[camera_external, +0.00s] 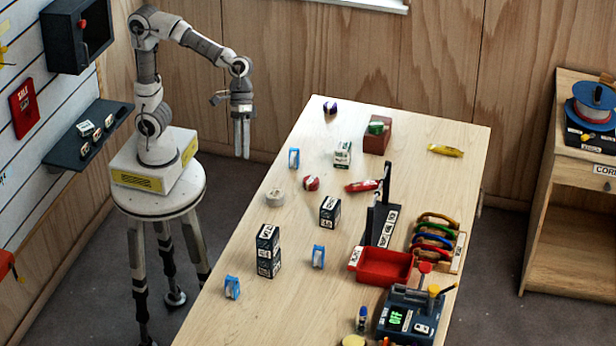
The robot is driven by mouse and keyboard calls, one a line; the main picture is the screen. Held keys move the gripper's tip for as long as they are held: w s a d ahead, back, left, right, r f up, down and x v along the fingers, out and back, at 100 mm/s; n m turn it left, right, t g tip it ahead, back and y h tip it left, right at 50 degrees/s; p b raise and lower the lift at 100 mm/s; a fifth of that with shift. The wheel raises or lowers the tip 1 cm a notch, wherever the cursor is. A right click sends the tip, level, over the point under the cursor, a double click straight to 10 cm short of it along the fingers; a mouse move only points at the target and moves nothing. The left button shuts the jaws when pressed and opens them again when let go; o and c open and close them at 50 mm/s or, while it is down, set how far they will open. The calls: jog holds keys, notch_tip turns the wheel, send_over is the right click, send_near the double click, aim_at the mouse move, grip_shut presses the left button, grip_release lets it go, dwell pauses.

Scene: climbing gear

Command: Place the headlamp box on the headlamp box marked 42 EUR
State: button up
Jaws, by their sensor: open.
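Two dark boxes with white markings, an upper one (267,238) and a lower one (268,264), appear stacked near the table's left edge. A similar dark box (330,211) stands alone to their upper right. A white and green box (342,153) stands farther back. These look like boxed goods, but I cannot read 42 EUR on any of them or tell which is the marked headlamp box. My gripper (242,153) points down beyond the table's left edge, well away from the boxes. It is open and empty.
The table (300,128) also holds small blue price stands (318,256), a tape roll (275,197), a red tray (383,267), a tall black stand (380,215), a rack of coloured carabiners (436,235) and a dark device (410,315). Bare wood surrounds the dark boxes.

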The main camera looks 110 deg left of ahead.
jog(key=s+a+m+t+y, duration=0.3)
jog(key=s+a+m+y, duration=0.2)
jog(key=s+a, duration=0.9)
jog(key=m, duration=0.3)
jog(key=shift+a+f+t+y, duration=0.15)
jog(key=shift+f+t+y, duration=0.1)
jog(key=shift+t+y, duration=0.15)
jog(key=shift+s+r, duration=0.1)
notch_tip(320, 180, up, 4)
jog(key=p, duration=0.4)
notch_tip(320, 180, down, 18)
jog(key=b, duration=1.7)
jog(key=shift+r, duration=0.25)
jog(key=shift+f+b, duration=0.1)
jog(key=shift+b, duration=0.2)
notch_tip(320, 180, down, 12)
jog(key=b, duration=1.1)
jog(key=shift+r, duration=0.25)
